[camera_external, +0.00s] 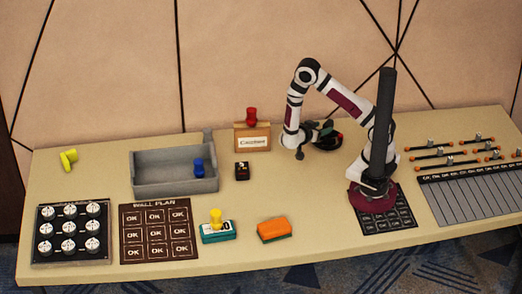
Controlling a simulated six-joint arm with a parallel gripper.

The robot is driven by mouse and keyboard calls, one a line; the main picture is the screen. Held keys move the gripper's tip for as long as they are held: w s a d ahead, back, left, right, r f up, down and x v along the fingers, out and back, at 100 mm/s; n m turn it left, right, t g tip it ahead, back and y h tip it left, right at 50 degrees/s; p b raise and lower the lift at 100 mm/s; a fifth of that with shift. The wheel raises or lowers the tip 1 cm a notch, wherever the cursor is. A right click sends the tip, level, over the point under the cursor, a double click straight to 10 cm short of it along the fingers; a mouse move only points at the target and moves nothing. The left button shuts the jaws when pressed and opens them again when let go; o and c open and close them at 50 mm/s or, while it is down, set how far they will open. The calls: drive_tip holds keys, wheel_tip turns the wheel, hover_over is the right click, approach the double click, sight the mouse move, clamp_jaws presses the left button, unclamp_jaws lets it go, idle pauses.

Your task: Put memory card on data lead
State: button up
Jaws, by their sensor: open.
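My gripper (327,134) is at the back of the table, right of the brown box, and looks dark and small here. Its jaws are open. Small red and green patches show at it, too small to tell what they are. I cannot name the memory card for certain. A small black block (242,171) with a pale and red mark lies in front of the brown box, left of my gripper and apart from it. Several dark leads with orange ends (447,160) lie at the right of the table; which one is the data lead I cannot tell.
A grey tray (150,189) holds a blue peg-like piece. The brown box (246,141) has a red knob. A teal block (218,237) with a yellow knob and an orange block (274,229) lie in front. A knob panel (72,257) and wall-plan board (157,258) lie left.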

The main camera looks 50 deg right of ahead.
drive_tip(key=w+a+r+n+t+y, duration=0.2)
drive_tip(key=w+a+r+t+y, duration=0.15)
drive_tip(key=a+y, duration=0.2)
drive_tip(key=w+a+r+n+t+y, duration=0.1)
drive_tip(key=w+a+r+t+y, duration=0.1)
drive_tip(key=w+a+r+y, duration=0.4)
drive_tip(key=w+a+r+n+t+y, duration=0.2)
drive_tip(key=w+a+t, duration=0.1)
drive_tip(key=a, duration=0.4)
drive_tip(key=s+a+r+n+g+y, duration=0.2)
drive_tip(key=s+n, duration=0.1)
drive_tip(key=s, duration=0.4)
drive_tip(key=s+a+r+n+g+y, duration=0.2)
drive_tip(key=s+n+y, duration=0.1)
drive_tip(key=s, duration=0.4)
drive_tip(key=s+d+n+g+h, duration=0.1)
drive_tip(key=s+d+g, duration=0.3)
drive_tip(key=s, duration=1.1)
drive_tip(key=d+h, duration=0.1)
drive_tip(key=d, duration=0.1)
drive_tip(key=shift+d+f+g+h, duration=0.35)
drive_tip(key=shift+d, duration=0.05)
